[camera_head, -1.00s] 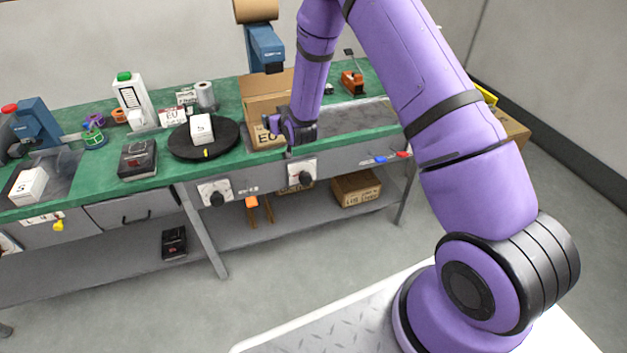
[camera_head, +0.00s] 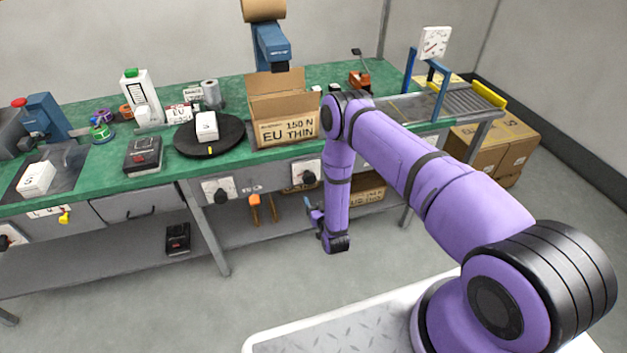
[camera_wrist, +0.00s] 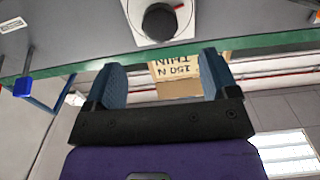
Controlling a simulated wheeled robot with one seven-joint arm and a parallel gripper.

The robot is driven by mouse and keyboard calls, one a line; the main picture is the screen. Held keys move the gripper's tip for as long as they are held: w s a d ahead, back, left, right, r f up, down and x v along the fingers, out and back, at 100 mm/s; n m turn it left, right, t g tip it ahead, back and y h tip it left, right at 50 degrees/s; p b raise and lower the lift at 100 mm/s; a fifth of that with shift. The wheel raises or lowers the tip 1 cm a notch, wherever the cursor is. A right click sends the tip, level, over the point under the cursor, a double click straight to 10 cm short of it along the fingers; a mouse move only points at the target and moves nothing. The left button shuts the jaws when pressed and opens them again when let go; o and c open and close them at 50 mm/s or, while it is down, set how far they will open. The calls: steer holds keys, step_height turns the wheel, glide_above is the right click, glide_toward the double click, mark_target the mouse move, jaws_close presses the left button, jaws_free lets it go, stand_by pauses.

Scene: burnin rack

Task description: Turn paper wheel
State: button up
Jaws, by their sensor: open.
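My gripper (camera_wrist: 165,75) is open and empty in the wrist view, with its two blue fingers apart. In the head view my gripper (camera_head: 313,212) is in front of the bench, below its top, and mostly hidden by my wrist. A black round knob (camera_wrist: 160,22) with a red mark on a white plate is beyond the fingertips, apart from them. In the head view two such dials, a left dial (camera_head: 216,190) and a right dial (camera_head: 306,175), sit on the bench front. A brown paper roll (camera_head: 264,10) tops a blue stand. I cannot tell which is the paper wheel.
An open carton (camera_head: 285,130) marked 150 N EU THIN stands on the green bench (camera_head: 105,180). A black turntable (camera_head: 230,138) bears a white box (camera_head: 207,126). A roller conveyor (camera_head: 465,100) is at the right. The floor before the bench is clear.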

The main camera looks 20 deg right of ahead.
mark_target(310, 181)
steer(key=w, duration=1)
steer(key=shift+w, duration=0.35)
steer(key=c, duration=0.9)
